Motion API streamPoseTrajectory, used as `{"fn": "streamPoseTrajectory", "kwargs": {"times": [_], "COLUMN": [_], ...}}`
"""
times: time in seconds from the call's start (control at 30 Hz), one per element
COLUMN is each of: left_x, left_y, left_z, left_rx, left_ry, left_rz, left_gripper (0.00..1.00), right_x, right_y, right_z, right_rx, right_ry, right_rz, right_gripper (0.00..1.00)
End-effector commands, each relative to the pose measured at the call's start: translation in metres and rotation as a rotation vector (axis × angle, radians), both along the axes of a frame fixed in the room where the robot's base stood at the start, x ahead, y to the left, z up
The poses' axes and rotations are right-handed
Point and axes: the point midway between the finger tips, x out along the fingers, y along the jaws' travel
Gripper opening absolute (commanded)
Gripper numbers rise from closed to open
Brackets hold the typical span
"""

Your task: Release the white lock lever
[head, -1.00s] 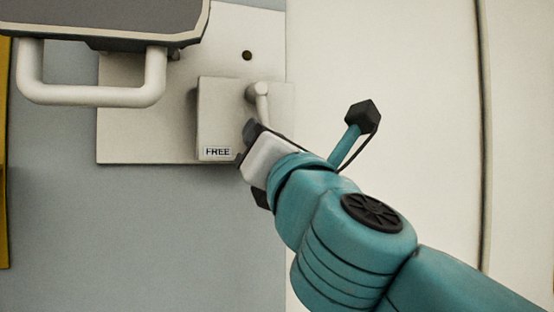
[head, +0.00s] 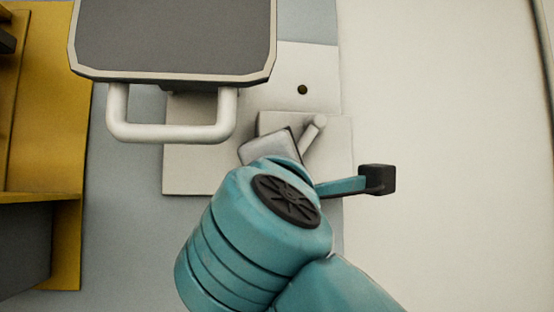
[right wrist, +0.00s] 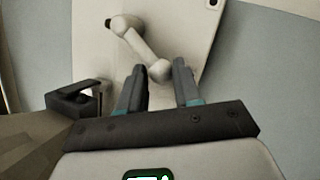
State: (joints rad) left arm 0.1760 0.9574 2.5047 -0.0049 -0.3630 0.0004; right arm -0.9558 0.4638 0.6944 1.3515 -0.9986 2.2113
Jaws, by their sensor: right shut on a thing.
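The white lock lever (head: 313,134) sits on a pale box on the wall plate. In the head view it slants down and left from its round pivot, and its lower end is hidden behind my right gripper (head: 296,153). In the right wrist view the lever (right wrist: 142,46) runs from its pivot down to a rounded end between the two fingers. My right gripper (right wrist: 158,74) is shut on that end. My left gripper is in neither view.
A dark grey panel (head: 172,38) with a white handle (head: 172,132) juts out up and left of the lever. A yellow frame (head: 62,150) stands at the far left. The white wall on the right (head: 440,130) is clear.

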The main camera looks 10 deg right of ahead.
Motion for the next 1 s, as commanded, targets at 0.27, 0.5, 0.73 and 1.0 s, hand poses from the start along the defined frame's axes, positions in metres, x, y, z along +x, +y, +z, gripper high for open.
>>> {"fn": "streamPoseTrajectory", "kwargs": {"times": [0.27,0.5,0.73,1.0], "left_x": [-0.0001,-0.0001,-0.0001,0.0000], "left_y": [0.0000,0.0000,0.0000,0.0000], "left_z": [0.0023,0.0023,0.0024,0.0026], "left_rx": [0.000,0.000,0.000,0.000], "left_ry": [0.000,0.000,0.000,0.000], "left_rz": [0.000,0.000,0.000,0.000], "left_gripper": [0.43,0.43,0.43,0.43], "right_x": [0.0004,0.0003,0.0002,0.0002], "right_y": [-0.0013,-0.0013,-0.0010,0.0009], "right_z": [0.0000,-0.0001,0.0002,0.0005], "right_rx": [0.056,0.058,0.055,0.050], "right_ry": [0.007,0.007,0.007,0.006], "right_rz": [-0.007,-0.007,-0.007,-0.004], "right_gripper": [0.00,0.00,0.55,0.55]}}
